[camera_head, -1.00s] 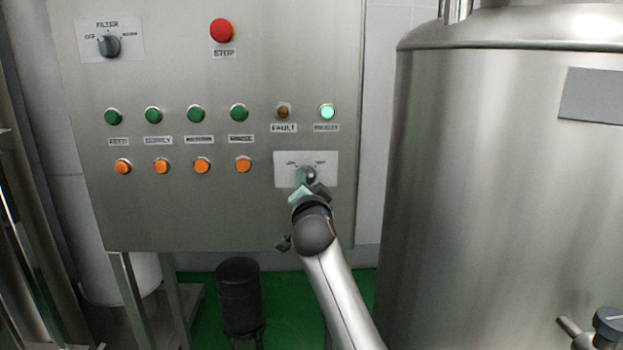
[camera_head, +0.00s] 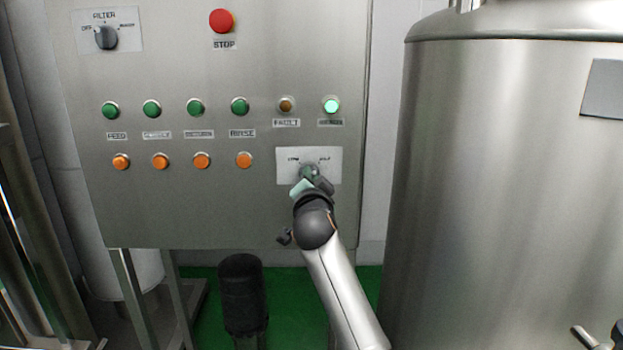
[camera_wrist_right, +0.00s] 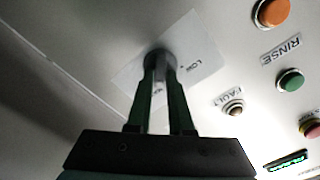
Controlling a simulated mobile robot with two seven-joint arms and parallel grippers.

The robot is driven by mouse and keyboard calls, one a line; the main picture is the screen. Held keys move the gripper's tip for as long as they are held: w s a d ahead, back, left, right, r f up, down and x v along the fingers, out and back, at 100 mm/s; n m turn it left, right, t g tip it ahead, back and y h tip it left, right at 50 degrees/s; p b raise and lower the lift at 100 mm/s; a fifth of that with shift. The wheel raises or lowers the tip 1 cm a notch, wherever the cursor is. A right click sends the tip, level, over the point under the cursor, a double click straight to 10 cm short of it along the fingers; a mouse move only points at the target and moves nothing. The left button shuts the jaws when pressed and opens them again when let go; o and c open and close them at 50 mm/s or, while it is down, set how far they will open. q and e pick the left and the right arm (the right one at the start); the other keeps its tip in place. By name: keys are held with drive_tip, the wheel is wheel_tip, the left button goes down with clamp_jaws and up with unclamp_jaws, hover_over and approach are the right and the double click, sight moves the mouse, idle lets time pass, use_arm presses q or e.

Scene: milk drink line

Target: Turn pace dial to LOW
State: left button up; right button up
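My right gripper (camera_head: 313,184) is at the dial. In the right wrist view the two dark fingers (camera_wrist_right: 161,70) stand on either side of the knob (camera_wrist_right: 158,56) and look shut on it. The fingers hide most of the knob, so I cannot tell which way it points. My left gripper is out of view.
The panel carries green buttons (camera_head: 195,107), orange buttons (camera_head: 201,160), a lit green lamp (camera_head: 331,106), an amber fault lamp (camera_head: 286,105), a red stop button (camera_head: 222,21) and a filter dial (camera_head: 106,37). A large steel tank (camera_head: 490,190) stands close on the right.

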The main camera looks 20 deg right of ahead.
clamp_jaws()
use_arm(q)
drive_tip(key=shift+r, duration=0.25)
use_arm(e)
drive_tip(key=shift+n, duration=0.3)
use_arm(q)
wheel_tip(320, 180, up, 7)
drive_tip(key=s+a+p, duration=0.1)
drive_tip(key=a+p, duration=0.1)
drive_tip(key=p, duration=0.7)
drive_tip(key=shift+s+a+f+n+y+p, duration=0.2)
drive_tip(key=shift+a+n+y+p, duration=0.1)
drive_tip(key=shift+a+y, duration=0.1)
use_arm(e)
drive_tip(key=shift+w+a+r+n, duration=0.1)
drive_tip(key=shift+a+n, duration=0.1)
drive_tip(key=shift+n, duration=4.1)
drive_tip(key=shift+w+a+n, duration=0.1)
drive_tip(key=shift+a+n, duration=0.05)
drive_tip(key=shift+n, duration=4.15)
drive_tip(key=shift+o, duration=2.4)
unclamp_jaws()
